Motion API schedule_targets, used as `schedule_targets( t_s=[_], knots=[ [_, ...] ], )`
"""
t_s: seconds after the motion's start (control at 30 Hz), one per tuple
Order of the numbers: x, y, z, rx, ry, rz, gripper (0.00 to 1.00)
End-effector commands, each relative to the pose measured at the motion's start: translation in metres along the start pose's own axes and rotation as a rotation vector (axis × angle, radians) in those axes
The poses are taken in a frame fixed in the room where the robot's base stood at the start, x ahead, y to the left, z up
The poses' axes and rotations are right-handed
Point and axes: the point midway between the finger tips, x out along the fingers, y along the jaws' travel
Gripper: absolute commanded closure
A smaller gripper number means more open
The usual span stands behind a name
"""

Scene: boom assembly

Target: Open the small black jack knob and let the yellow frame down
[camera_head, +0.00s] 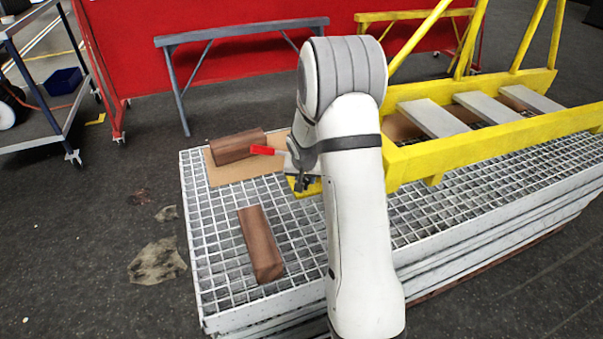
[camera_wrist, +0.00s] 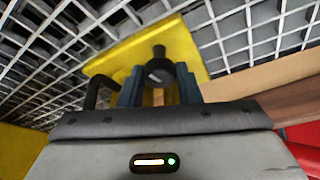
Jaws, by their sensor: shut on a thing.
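The yellow frame (camera_head: 480,143) lies along the grating stack at the right, with grey crosspieces between its rails. Its near left end is hidden behind my white arm. The small black jack knob (camera_wrist: 159,66) shows in the wrist view between my two blue-grey fingers, in front of a yellow plate (camera_wrist: 125,52). My gripper (camera_wrist: 160,84) is shut on the knob. In the head view my arm hides most of the gripper and the jack. A red handle (camera_head: 267,150) sticks out to the left of the arm there.
Two brown wooden blocks lie on the grating (camera_head: 215,240): one at the back (camera_head: 237,146) on a brown sheet, one in front (camera_head: 260,243). A grey trestle (camera_head: 240,32) and red panels (camera_head: 200,75) stand behind. A cart (camera_head: 45,95) is at left. Floor left of the stack is open.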

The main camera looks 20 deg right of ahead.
Motion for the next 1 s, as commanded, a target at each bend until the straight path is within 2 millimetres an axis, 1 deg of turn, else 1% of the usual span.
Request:
schedule_targets(
  t_s=[0.03,0.43,1.0],
  knots=[
    [-0.006,0.0034,-0.004,-0.013,0.001,-0.004,0.92],
    [-0.0043,0.0048,-0.0038,-0.108,0.001,-0.043,0.92],
    [-0.0007,0.0053,-0.0025,-0.125,0.003,-0.051,0.92]
  ],
)
